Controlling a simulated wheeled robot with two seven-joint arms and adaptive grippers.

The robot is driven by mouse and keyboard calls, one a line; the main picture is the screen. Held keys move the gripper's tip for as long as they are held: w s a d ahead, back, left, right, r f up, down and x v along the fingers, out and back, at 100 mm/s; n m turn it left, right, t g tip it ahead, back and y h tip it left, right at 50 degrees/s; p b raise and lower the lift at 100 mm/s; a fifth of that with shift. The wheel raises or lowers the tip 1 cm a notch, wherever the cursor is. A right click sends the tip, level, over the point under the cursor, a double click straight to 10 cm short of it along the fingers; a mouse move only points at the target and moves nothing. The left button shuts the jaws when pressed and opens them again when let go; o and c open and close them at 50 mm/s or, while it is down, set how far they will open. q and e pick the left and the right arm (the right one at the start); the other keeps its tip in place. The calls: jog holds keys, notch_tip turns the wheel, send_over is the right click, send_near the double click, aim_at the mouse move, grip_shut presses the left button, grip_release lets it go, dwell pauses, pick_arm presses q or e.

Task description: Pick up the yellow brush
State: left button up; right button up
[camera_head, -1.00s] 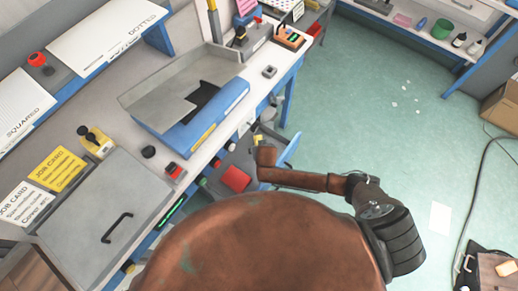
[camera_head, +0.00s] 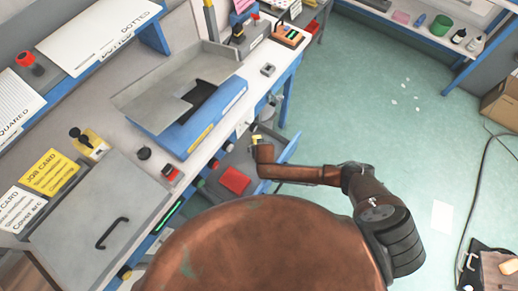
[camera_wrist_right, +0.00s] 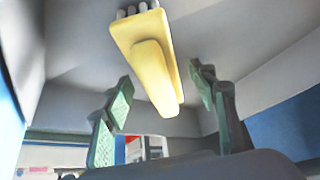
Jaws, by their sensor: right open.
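The yellow brush (camera_wrist_right: 148,58) shows in the right wrist view, at the top centre, with a tapered yellow body and pale bristle tufts at its upper end. It lies against a grey surface. My right gripper (camera_wrist_right: 168,108) is open, with one green-padded finger on each side of the brush's lower end and a gap to both. In the head view my brown right arm reaches to the open drawer; its fingers are hidden there. A small yellow patch shows beside the arm's end, too small to identify. My left gripper is not in view.
The open drawer (camera_head: 284,150) holds a red item (camera_head: 235,180) under the workbench. On the bench stand a blue-based machine (camera_head: 195,125) with a grey tray and a grey lidded box (camera_head: 105,215). The green floor on the right is mostly clear.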

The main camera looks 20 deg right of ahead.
jog(key=shift+f, duration=0.2)
dwell(0.3)
jog(key=c, duration=1.4)
jog(key=shift+r, duration=0.25)
jog(key=shift+c, duration=0.2)
notch_tip(320, 180, up, 7)
jog(key=p, duration=0.2)
jog(key=shift+r+p, duration=0.2)
jog(key=shift+p, duration=0.1)
grip_shut()
grip_release()
jog(key=s+a, duration=0.3)
jog(key=a, duration=0.1)
jog(key=s+a, duration=0.4)
jog(key=a, duration=0.1)
jog(key=s+a+p, duration=0.1)
jog(key=s+a, duration=0.3)
jog(key=a, duration=0.1)
jog(key=shift+a+f, duration=0.1)
jog(key=shift+f, duration=0.05)
